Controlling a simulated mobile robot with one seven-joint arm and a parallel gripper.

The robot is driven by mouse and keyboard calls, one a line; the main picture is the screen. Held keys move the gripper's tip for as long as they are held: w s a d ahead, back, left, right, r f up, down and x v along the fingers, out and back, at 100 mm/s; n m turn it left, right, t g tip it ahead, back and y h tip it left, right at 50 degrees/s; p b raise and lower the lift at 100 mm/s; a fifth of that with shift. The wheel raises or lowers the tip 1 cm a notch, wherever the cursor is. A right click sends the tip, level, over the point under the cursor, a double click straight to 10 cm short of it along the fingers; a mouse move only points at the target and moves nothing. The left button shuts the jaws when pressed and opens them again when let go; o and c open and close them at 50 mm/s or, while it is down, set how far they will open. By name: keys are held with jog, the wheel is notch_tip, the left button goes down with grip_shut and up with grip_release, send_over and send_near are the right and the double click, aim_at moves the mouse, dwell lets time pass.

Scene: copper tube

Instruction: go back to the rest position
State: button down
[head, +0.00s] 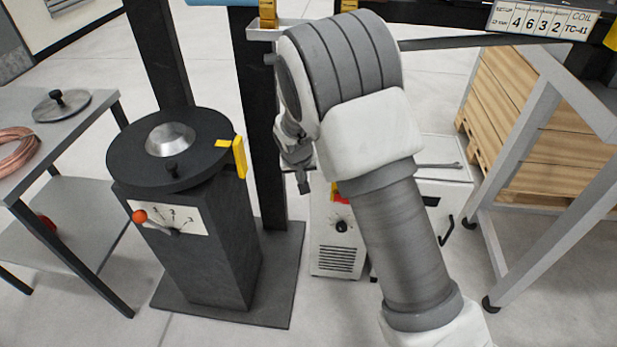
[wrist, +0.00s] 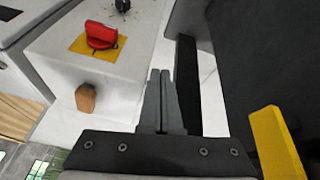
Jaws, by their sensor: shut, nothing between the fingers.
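My gripper (wrist: 161,102) shows in the wrist view with its two grey fingers together and nothing between them. In the head view my gripper (head: 303,185) is partly hidden behind my own wrist, left of the white forearm. It hangs between the dark machine with the round top and the white cabinet. My arm reaches up from the lower right and bends over at the top middle.
The dark machine (head: 205,240) has an orange-knobbed lever (head: 139,216) and a yellow bracket (head: 239,157). The white cabinet (head: 335,235) carries a red switch (wrist: 101,35). A grey table (head: 75,135) with a copper coil (head: 14,148) stands left. A wheeled frame (head: 530,130) stands right.

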dwell(0.4)
jog(key=s+d+r+m, duration=0.1)
jog(key=s+d+r, duration=0.5)
jog(key=r, duration=0.4)
jog(key=s+d+r+m, duration=0.1)
jog(key=s+d+r, duration=0.3)
jog(key=d+r, duration=0.45)
jog(key=s+d+r+t, duration=0.1)
jog(key=s+d+r, duration=0.3)
jog(key=s, duration=0.7)
jog(key=s+d+r, duration=0.3)
jog(key=s, duration=0.7)
notch_tip(320, 180, up, 20)
jog(key=p, duration=2)
jog(key=shift+r, duration=0.15)
